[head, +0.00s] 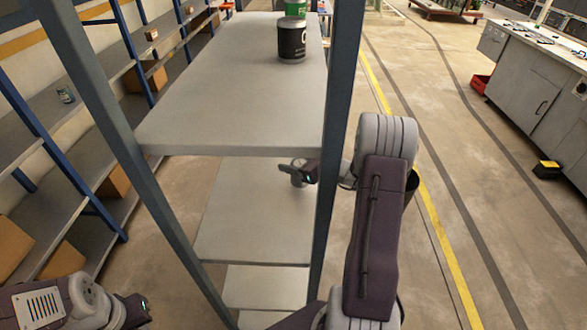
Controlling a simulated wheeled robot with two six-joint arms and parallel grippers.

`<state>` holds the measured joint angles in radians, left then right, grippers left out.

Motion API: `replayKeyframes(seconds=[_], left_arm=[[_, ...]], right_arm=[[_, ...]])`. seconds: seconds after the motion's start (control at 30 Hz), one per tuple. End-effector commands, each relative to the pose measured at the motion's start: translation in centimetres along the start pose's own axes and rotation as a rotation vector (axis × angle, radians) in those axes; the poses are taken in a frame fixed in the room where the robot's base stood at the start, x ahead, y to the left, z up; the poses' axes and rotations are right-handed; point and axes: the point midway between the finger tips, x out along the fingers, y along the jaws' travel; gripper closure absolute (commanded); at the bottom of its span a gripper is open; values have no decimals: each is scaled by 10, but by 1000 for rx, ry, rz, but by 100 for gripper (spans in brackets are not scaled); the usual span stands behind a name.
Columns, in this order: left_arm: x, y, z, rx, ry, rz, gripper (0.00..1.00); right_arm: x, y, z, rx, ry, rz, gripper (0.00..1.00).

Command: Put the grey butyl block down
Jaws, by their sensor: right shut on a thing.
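My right arm reaches from the right past the blue upright into the gap below the top shelf board. My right gripper (296,172) is there, above the second shelf board (250,225), shut on a small grey thing (298,180), which I take for the grey butyl block. Dark gripper parts cover much of it, and I cannot tell whether it touches the board. My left gripper (142,308) is at the lower left, outside the rack. Its fingers are too unclear to tell open from shut.
The top shelf board (230,90) holds a black can (291,40) and a green container (296,8) at its far end. Blue uprights (337,130) frame the rack. A side rack with boxes (14,248) stands left. The visible second board is mostly bare.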

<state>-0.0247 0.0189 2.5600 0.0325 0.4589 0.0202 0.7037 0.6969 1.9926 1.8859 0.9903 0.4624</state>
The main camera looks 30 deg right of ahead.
Motion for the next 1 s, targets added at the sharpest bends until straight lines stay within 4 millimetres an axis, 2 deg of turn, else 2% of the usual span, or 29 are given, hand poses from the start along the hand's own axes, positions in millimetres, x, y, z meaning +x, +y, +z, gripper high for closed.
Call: replayKeyframes(seconds=[0.03,0.17,0.57,0.6,0.63,0.67,1.0], left_arm=[[-2,0,0,0,0,0,100],[-4,0,0,0,0,0,100],[3,0,0,0,0,0,100],[1,0,0,0,0,0,100],[1,0,0,0,0,0,100],[1,0,0,0,0,0,100],[-3,0,0,0,0,0,100]], right_arm=[[4,0,-10,7,4,1,98],[10,0,-26,4,1,0,98],[13,0,-32,0,-1,0,98],[12,0,-31,1,1,0,34],[12,0,-31,1,1,0,26],[12,0,-31,1,1,0,21],[10,0,-27,1,1,0,21]])
